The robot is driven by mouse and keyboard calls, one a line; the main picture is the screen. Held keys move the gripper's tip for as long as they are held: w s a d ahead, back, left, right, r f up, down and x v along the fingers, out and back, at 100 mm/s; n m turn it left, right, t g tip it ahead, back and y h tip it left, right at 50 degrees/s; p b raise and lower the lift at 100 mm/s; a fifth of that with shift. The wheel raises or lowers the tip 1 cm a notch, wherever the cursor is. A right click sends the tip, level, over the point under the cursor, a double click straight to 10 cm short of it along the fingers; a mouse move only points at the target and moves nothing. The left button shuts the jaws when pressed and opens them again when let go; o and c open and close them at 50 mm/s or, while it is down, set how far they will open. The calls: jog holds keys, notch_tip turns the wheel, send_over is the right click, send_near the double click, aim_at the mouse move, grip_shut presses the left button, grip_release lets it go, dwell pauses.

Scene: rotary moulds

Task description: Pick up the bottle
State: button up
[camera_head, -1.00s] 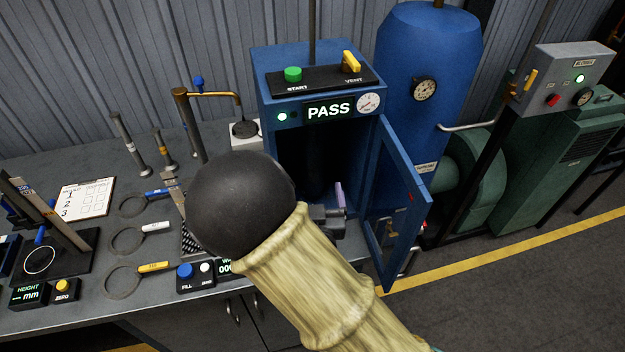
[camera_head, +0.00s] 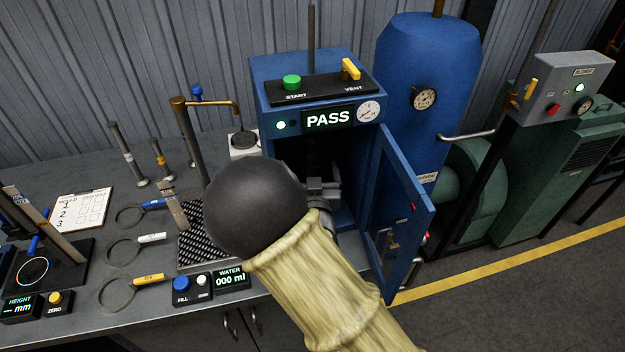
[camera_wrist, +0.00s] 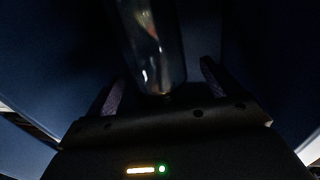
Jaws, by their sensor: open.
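A dark, glassy bottle (camera_wrist: 152,50) shows in the wrist view, upright inside the dim blue cabinet. My gripper (camera_wrist: 160,85) is open, with one finger on each side of the bottle's line. The bottle stands just ahead of the palm, and whether the fingers touch it is too dark to tell. In the head view my gripper (camera_head: 325,190) is at the opening of the blue test cabinet (camera_head: 268,110), mostly hidden by my arm. The bottle cannot be made out in the head view.
The cabinet's blue door (camera_head: 405,225) stands open on the right. A PASS display (camera_head: 328,118) is lit above the opening. On the bench to the left are a tap (camera_head: 208,103), a black grate (camera_head: 195,235) and several ring gauges (camera_head: 122,252). A blue tank (camera_head: 425,60) stands behind.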

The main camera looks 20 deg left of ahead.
aim_at(311, 157)
jog(key=shift+s+a, duration=0.1)
jog(key=shift+s, duration=0.15)
jog(key=x, duration=0.1)
jog(key=p+x, duration=0.1)
jog(key=x, duration=0.1)
jog(key=p+x, duration=0.1)
jog(key=shift+w+r, duration=0.35)
jog(key=shift+r, duration=0.05)
jog(key=shift+w+f, duration=0.15)
jog(key=shift+w, duration=0.25)
grip_shut()
